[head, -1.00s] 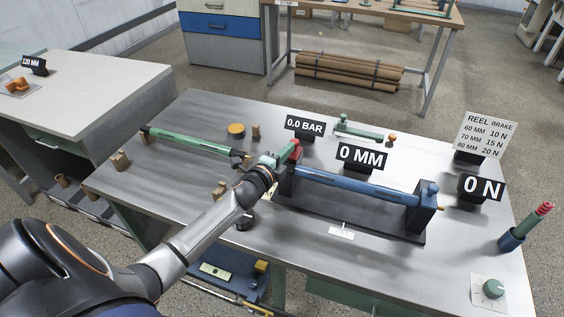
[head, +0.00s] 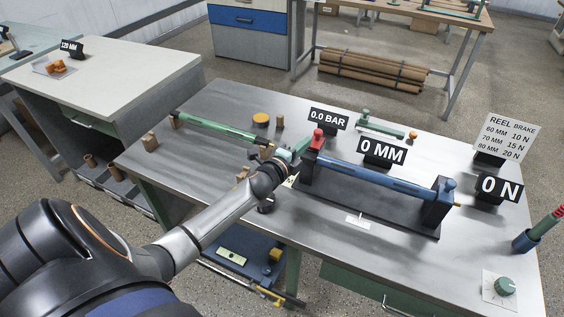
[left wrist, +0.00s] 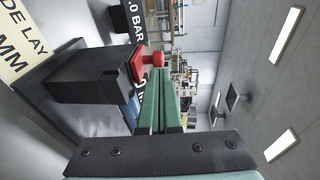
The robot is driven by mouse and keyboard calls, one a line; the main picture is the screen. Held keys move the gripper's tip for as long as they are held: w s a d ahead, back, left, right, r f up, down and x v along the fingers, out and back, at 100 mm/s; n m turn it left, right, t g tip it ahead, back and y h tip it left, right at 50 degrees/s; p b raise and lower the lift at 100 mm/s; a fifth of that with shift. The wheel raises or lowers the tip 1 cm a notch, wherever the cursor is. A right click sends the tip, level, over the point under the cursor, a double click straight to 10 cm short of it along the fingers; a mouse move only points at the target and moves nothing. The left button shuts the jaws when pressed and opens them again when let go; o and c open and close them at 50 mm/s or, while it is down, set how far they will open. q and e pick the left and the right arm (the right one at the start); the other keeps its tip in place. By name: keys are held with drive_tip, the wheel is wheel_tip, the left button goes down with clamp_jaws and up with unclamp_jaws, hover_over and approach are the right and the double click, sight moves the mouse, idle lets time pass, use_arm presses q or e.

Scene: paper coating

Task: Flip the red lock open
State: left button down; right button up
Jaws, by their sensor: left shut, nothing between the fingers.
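The red lock (head: 317,140) sits on top of the left black bracket (head: 308,170) of the roller stand, at the left end of the blue roller (head: 380,180). In the left wrist view the lock (left wrist: 138,62) is a red piece with a round knob, on the dark bracket block (left wrist: 95,75). My left gripper (head: 302,147) is beside the lock on its left. Its green fingers (left wrist: 157,75) are shut and empty, with their tips close to the knob; I cannot tell whether they touch. My right gripper is not in view.
Signs reading 0.0 BAR (head: 328,119), 0 MM (head: 382,152) and 0 N (head: 501,188) stand around the roller stand. A green roller (head: 215,128) lies at the table's left. A green dial (head: 505,286) is at the front right. The metal table front is mostly clear.

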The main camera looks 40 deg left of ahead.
use_arm(q)
drive_tip(key=s+r, duration=0.1)
drive_tip(key=s, duration=0.9)
drive_tip(key=shift+d, duration=0.4)
drive_tip(key=shift+w, duration=0.1)
drive_tip(key=s+d+f+n+g+h, duration=0.3)
drive_tip(key=s+d+f+n+g, duration=0.4)
drive_tip(key=s+d+f+n, duration=0.8)
drive_tip(key=s+d+f, duration=0.3)
drive_tip(key=s+d, duration=0.1)
drive_tip(key=s, duration=0.2)
drive_tip(key=shift+s+f+h, duration=0.15)
drive_tip(key=shift+s+h, duration=0.05)
drive_tip(key=shift+h, duration=0.1)
